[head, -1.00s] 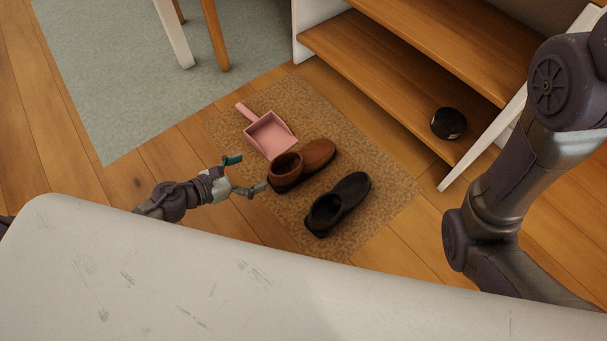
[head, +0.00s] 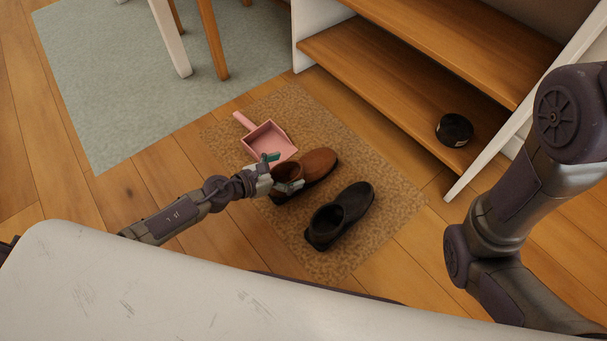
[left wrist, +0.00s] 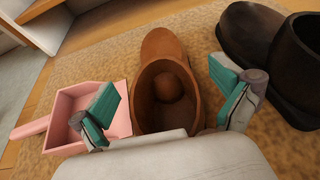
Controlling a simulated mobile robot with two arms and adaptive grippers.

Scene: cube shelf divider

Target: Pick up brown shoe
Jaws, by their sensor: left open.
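The brown shoe (head: 316,167) stands upright on the tan mat (head: 380,220) in the head view, its toe pointing up and right. My left gripper (head: 280,171) is open at the shoe's heel end and covers part of its opening. In the left wrist view the brown shoe (left wrist: 168,85) lies between the two teal-padded fingers of the left gripper (left wrist: 168,108), with its opening facing me. I cannot tell whether the fingers touch it. In the head view my right arm shows at the right, but its gripper is out of view.
A black shoe (head: 341,215) stands right of the brown one. A pink dustpan (head: 268,139) lies close on the other side. A wooden shelf (head: 390,90) with a small black round object (head: 454,130) stands behind. Chair legs (head: 172,40) stand on a grey-green rug (head: 110,90).

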